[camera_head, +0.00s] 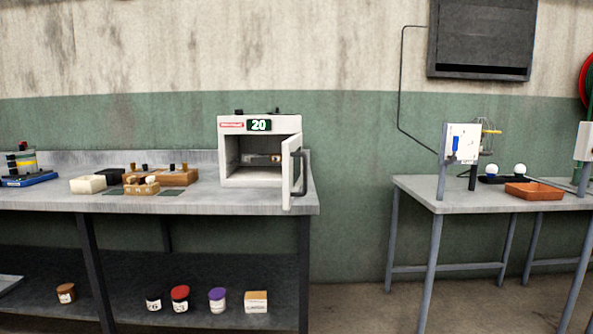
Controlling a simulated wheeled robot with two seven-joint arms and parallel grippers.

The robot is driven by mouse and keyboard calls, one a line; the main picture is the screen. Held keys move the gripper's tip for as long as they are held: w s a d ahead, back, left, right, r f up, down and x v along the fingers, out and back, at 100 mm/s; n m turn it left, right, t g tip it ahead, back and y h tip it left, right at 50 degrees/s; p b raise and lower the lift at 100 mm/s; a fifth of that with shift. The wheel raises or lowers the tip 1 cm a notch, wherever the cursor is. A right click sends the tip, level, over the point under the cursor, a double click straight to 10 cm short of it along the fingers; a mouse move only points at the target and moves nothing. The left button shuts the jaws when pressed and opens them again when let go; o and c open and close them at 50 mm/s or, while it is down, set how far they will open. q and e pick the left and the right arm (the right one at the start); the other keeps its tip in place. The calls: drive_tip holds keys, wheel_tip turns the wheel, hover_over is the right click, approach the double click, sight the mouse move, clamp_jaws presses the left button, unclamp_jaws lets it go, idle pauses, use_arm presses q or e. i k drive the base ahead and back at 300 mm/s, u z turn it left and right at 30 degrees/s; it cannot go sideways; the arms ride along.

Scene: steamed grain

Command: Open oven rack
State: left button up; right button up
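A small white oven (259,124) with a display reading 20 stands near the right end of the left metal table. Its door (291,172) is swung open toward me on the right side and has a dark handle (305,172). Inside the dark cavity a rack (262,160) sits within the oven, with small items at its right that are too small to make out. Neither of my grippers shows in the head view.
Wooden blocks (178,178) with several pegs, a cream box (88,184) and a blue-based device (30,181) stand left of the oven. Jars (180,298) sit on the lower shelf. A gap of floor separates this table from the right table (420,190), which holds an orange tray (534,191).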

sight(253, 161)
drive_tip(key=z, duration=0.35)
drive_tip(key=i, duration=0.5)
drive_tip(key=z, duration=0.35)
